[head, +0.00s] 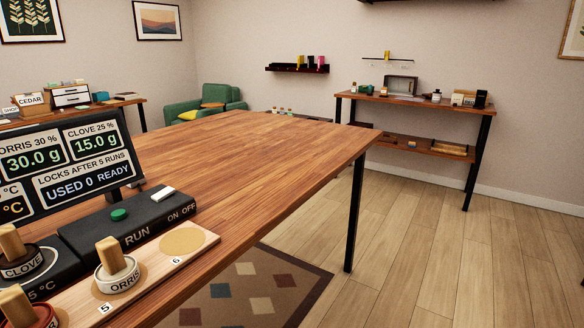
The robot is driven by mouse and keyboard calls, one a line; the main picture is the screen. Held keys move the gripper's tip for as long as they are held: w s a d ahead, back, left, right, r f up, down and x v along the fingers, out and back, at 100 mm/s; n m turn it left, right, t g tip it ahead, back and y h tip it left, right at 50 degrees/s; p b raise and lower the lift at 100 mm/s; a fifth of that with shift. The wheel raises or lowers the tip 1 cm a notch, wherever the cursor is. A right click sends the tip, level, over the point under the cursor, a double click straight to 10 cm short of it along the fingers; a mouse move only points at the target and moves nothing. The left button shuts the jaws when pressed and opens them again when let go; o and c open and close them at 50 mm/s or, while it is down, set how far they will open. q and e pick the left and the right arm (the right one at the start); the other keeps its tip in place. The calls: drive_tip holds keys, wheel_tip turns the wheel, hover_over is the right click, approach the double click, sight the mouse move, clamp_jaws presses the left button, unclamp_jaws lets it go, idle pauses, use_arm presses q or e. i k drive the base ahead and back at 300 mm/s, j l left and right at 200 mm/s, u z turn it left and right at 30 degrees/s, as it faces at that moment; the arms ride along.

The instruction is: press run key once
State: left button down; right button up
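The run key is a green round button (119,215) on a black box (130,228) marked RUN, at the left in the head view. A white on/off switch (164,194) sits on the same box, near its right end. Behind the box a display (75,165) reads ORRIS 30 %, 30.0 g, CLOVE 25 %, 15.0 g, LOCKS AFTER 5 RUNS, USED 0 READY. Neither of my grippers shows in this view. Nothing covers the green button.
A wooden rack (150,272) in front holds the ORRIS bottle (117,272); its spot 6 (183,241) is empty. A CLOVE bottle (20,256) stands to the left. The wooden table (250,150) is largely clear beyond. Its right edge drops to open floor (440,250).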

sight(118, 214)
drive_tip(key=j+u, duration=0.1)
drive_tip(key=u, duration=0.4)
drive_tip(key=j+u, duration=0.1)
drive_tip(key=u, duration=0.4)
drive_tip(key=j+u, duration=0.1)
drive_tip(key=u, duration=0.4)
drive_tip(key=i+l, duration=0.05)
